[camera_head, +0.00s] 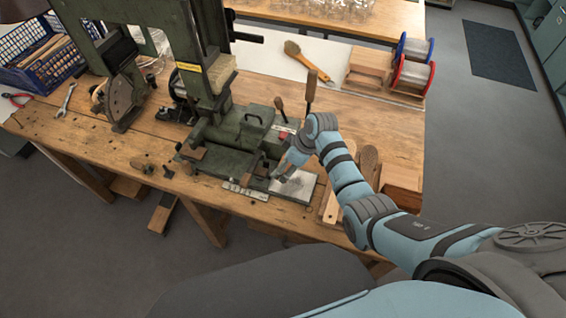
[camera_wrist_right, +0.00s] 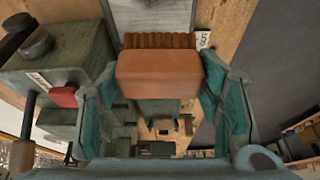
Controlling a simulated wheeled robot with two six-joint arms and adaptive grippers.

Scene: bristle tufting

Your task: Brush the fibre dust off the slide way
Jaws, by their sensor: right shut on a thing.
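My right gripper (camera_head: 284,172) is low over the near end of the green machine (camera_head: 232,135), beside the pale metal slide way (camera_head: 306,187). In the right wrist view it is shut on a brush (camera_wrist_right: 157,76), an orange-brown wooden block with a row of brown bristles (camera_wrist_right: 160,41) along its far edge. A grey plate (camera_wrist_right: 150,14), which looks like the slide way, lies beyond the bristles. I cannot tell whether the bristles touch it. No fibre dust can be made out. The held brush is mostly hidden in the head view. My left gripper is not in view.
A long-handled brush (camera_head: 306,60) lies on the white mat at the back. Wire spools (camera_head: 412,66) and wooden blocks (camera_head: 400,185) stand right on the bench. A blue crate (camera_head: 38,50), pliers (camera_head: 16,99) and a wrench (camera_head: 66,100) are at the left. A steel rule (camera_head: 245,190) lies by the slide way.

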